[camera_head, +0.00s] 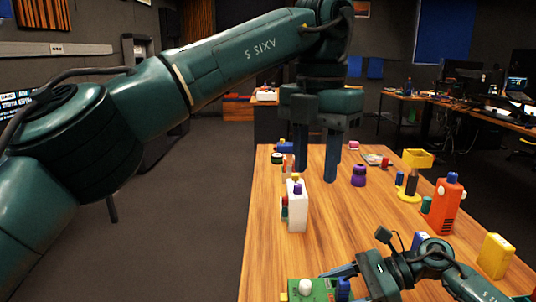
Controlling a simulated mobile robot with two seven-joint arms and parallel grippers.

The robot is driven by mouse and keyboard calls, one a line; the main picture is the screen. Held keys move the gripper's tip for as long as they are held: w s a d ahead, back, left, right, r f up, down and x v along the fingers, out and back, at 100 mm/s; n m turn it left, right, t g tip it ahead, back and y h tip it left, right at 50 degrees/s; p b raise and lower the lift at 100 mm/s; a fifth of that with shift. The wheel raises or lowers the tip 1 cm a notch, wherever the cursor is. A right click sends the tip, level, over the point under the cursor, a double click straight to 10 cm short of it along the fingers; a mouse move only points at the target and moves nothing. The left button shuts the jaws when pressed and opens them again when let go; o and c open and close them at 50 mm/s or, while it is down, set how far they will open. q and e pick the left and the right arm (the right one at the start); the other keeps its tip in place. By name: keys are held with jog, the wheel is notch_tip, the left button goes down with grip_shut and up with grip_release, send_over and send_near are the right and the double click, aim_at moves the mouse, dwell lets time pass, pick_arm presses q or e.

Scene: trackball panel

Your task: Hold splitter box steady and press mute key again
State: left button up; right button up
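A green panel (320,292) with a white knob or ball (305,287) lies at the table's near edge, partly cut off by the frame. My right gripper (338,277) reaches over it from the right; its fingertips are small and partly hidden, so its opening and contact are unclear. A white box (298,214) with coloured buttons stands upright near the left edge. My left gripper (317,172) points down behind this box, its two dark blue fingers spread apart with nothing visible between them. I cannot tell which thing is the splitter box or which button is the mute key.
An orange box (443,208), a yellow block (495,256), a yellow stand (409,192) and a purple knob (358,176) stand on the right and back of the wooden table (345,235). The table's middle is clear.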

pick_arm(q)
grip_shut()
dwell(1.5)
